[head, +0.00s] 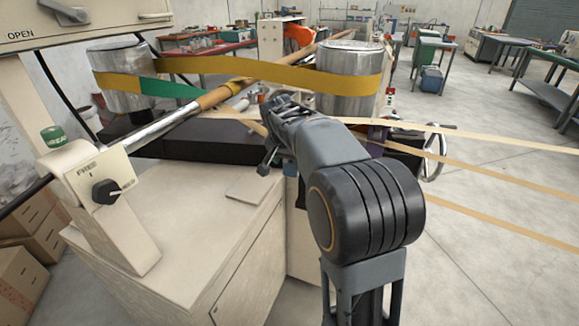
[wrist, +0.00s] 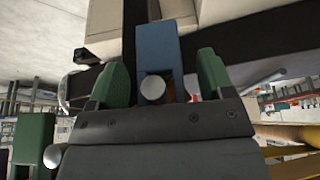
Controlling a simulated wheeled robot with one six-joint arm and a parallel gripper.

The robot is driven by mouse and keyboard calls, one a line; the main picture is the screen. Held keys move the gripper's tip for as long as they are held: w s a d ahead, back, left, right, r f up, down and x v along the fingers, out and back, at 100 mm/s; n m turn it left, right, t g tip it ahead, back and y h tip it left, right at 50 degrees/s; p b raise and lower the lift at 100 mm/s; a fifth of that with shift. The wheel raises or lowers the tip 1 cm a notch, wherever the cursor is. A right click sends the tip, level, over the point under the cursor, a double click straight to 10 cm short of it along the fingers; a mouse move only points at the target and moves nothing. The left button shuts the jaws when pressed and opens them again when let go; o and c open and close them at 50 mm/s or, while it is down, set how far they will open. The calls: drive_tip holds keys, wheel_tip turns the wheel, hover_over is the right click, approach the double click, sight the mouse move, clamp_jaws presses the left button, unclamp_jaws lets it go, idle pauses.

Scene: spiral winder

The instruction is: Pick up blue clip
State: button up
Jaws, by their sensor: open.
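The blue clip (wrist: 158,46) shows in the wrist view as a blue block with a round silvery knob at its near end. It lies between the two green-padded fingers of my gripper (wrist: 163,76). The fingers are spread, with a visible gap on each side of the clip. In the head view my gripper (head: 273,118) is small and dark, over the middle of the machine. I cannot make out the blue clip there; my arm and gripper cover that area.
A green clip (wrist: 33,140) with a silvery knob stands at the lower left of the wrist view. In the head view, metal drums (head: 350,60) carry a yellow belt (head: 230,70) behind my gripper. Tan strips (head: 480,170) run off right. A pale cabinet (head: 180,220) stands left.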

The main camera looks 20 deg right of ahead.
drive_tip(key=shift+w+d+f, duration=0.1)
drive_tip(key=shift+d+f, duration=0.05)
drive_tip(key=shift+f, duration=0.25)
drive_tip(key=c, duration=1)
